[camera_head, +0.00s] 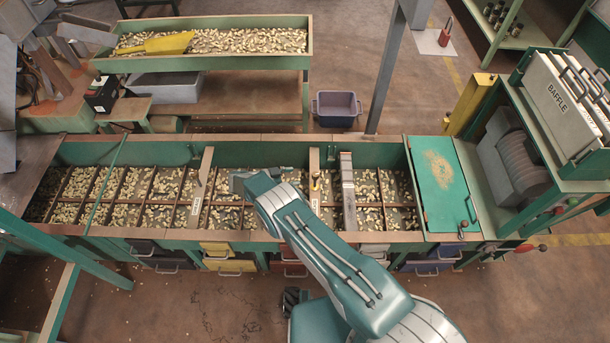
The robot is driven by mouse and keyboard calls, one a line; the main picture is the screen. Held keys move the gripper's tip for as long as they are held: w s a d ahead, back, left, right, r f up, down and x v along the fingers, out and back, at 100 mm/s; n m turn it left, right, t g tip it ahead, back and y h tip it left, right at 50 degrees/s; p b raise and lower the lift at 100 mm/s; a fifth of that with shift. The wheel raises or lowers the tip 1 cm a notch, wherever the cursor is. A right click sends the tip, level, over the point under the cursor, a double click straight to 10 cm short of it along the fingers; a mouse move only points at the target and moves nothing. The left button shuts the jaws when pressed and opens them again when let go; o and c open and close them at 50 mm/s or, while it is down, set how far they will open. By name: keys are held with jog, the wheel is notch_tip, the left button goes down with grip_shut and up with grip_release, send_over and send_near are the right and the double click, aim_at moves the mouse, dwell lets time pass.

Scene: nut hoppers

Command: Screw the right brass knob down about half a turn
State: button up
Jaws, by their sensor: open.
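The right brass knob (316,184) shows as a small yellow piece on the right wooden crossbar (314,160) over the long green nut hopper (232,147). A similar wooden crossbar (206,165) with a labelled plate stands further left, and any knob on it is too small to make out. My gripper (238,183) is over the hopper between the two crossbars, left of the right knob and apart from it. It is open, and I see nothing between its fingers. My wrist hides part of the nuts below.
A metal upright plate (347,190) stands just right of the right crossbar. A green lid (441,187) covers the hopper's right end. Coloured drawers (228,265) line the front. A nut trough with a yellow scoop (168,43) stands behind. A grey post (386,70) rises behind the hopper.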

jog(key=v, duration=0.2)
jog(key=shift+s+a+r, duration=0.1)
jog(key=shift+a+r, duration=0.05)
jog(key=shift+a, duration=0.1)
